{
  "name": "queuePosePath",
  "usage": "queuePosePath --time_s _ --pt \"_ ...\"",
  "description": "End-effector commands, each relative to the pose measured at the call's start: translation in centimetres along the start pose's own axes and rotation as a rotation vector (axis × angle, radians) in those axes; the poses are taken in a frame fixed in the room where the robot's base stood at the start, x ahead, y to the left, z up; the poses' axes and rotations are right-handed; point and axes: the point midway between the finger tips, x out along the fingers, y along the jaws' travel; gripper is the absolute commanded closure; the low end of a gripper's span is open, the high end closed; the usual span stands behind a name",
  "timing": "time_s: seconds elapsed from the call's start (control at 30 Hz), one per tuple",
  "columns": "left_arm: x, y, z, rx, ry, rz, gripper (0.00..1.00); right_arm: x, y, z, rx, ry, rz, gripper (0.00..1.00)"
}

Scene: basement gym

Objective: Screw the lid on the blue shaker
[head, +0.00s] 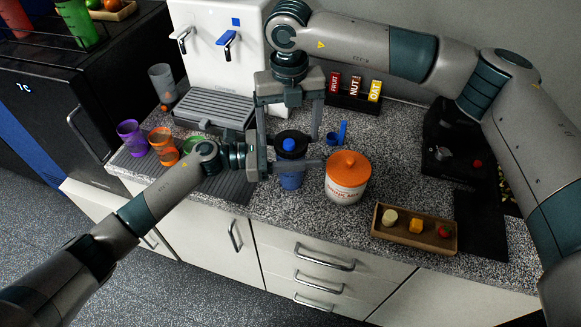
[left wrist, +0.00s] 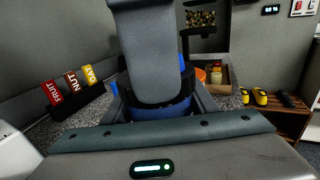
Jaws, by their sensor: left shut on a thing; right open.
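The blue shaker (head: 291,181) stands upright on the speckled counter, left of the orange-lidded tub. A black lid with a blue cap (head: 291,146) sits on its top; how tightly it is seated cannot be told. My left gripper (head: 297,165) comes in from the left and is shut on the shaker's body below the lid. My right gripper (head: 290,134) points down from above, open, with one finger on each side of the lid. In the left wrist view, the blue shaker (left wrist: 165,107) shows low between the fingers, and a grey finger of my right gripper hides most of the lid.
The tub (head: 347,181) stands close right of the shaker. A blue scoop (head: 338,134) lies behind. A wooden tray (head: 413,239) is at front right, a bar rack (head: 354,96) at the back. Purple (head: 131,138) and orange (head: 162,146) cups stand left, before a white dispenser (head: 218,50).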

Motion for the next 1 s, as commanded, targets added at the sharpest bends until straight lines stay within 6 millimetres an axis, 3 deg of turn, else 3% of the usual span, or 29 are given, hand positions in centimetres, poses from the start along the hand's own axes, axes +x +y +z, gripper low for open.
queuePosePath --time_s 0.5,0.7,1.0 --pt "-0.1 0.0 -0.1 -0.002 0.001 0.001 1.00 -8.3 -0.3 0.1 0.008 -0.001 -0.007 0.19" --pt "-0.1 0.1 -0.1 -0.002 0.001 0.002 1.00 -9.7 -0.4 0.1 0.008 0.001 -0.008 0.19" --pt "-0.2 0.1 -0.1 -0.001 0.002 0.002 1.00 -9.8 -0.4 0.1 0.008 0.001 -0.008 0.19"
